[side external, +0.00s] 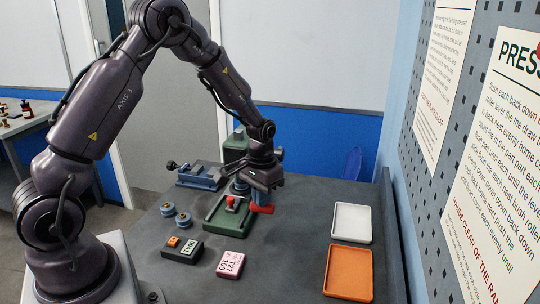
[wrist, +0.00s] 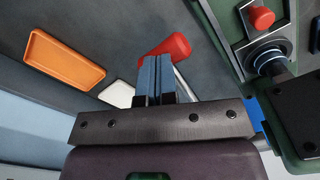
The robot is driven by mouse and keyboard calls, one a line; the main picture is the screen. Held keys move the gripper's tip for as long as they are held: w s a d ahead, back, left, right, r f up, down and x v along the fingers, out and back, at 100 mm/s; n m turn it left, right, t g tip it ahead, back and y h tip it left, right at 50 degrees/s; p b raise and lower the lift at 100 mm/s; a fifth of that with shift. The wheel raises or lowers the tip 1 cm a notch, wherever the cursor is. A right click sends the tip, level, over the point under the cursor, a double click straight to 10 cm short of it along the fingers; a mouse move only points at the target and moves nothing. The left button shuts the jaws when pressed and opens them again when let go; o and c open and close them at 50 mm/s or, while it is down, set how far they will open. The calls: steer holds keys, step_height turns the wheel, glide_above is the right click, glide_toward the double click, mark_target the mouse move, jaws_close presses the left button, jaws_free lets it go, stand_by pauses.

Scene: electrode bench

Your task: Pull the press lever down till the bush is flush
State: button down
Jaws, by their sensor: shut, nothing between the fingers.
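The press has a green base (side external: 213,214) on the bench, partly hidden by my gripper in the side view. Its lever ends in a red grip (side external: 262,209), low at the right of the press. The red grip (wrist: 168,48) and its metal rod also show in the wrist view. My gripper (wrist: 155,58) is shut and empty, its blue fingers together next to the red grip; I cannot tell whether they touch it. In the side view my gripper (side external: 262,188) is just above the grip. A dark ringed ram (wrist: 270,60) shows at right. I cannot make out the bush.
A small red knob (side external: 231,199) stands on the press base. A grey-blue vise (side external: 202,176) is behind left. Two blue rollers (side external: 168,209), a counter box (side external: 181,249) and a pink block (side external: 233,258) lie in front. White (side external: 352,222) and orange (side external: 348,274) trays are right.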

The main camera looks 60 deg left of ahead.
steer(key=shift+s+d+r, duration=0.15)
steer(key=shift+r, duration=0.55)
steer(key=shift+s+d+r, duration=0.1)
steer(key=shift+s+r, duration=0.05)
steer(key=shift+r, duration=0.6)
steer(key=shift+s+d+r, duration=0.15)
steer(key=shift+r, duration=0.55)
steer(key=shift+r, duration=2.6)
steer(key=shift+w, duration=0.1)
steer(key=r, duration=0.3)
steer(key=w+a+r, duration=0.1)
steer(key=shift+r, duration=0.35)
steer(key=shift+r, duration=2.5)
